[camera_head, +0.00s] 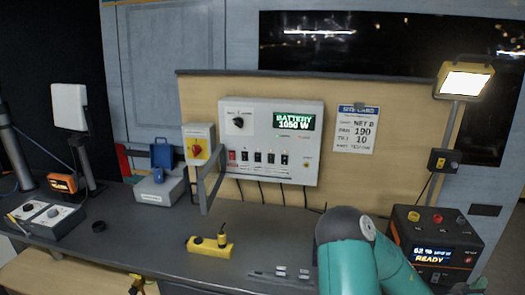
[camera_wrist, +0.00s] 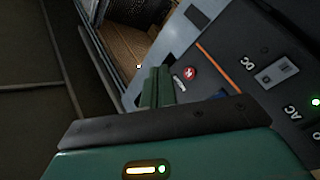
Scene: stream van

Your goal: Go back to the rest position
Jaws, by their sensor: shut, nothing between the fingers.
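My gripper (camera_wrist: 156,88) shows in the wrist view with its green fingers together and nothing held between them. Its fingertips are close to the dark power box (camera_wrist: 245,75), which has a red button (camera_wrist: 190,72) and DC and AC markings. I cannot tell whether they touch it. In the head view my teal arm rises at the lower right, in front of the bench and left of the power box (camera_head: 440,228). The box's screen reads "READY". My fingers cannot be made out in the head view.
A grey bench (camera_head: 150,232) holds a yellow power strip (camera_head: 209,245), a grey case (camera_head: 160,190) and a control box (camera_head: 45,221). A white breaker panel (camera_head: 270,172) is on the board behind. A lit lamp (camera_head: 465,80) stands at the right. The bench's middle is mostly clear.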

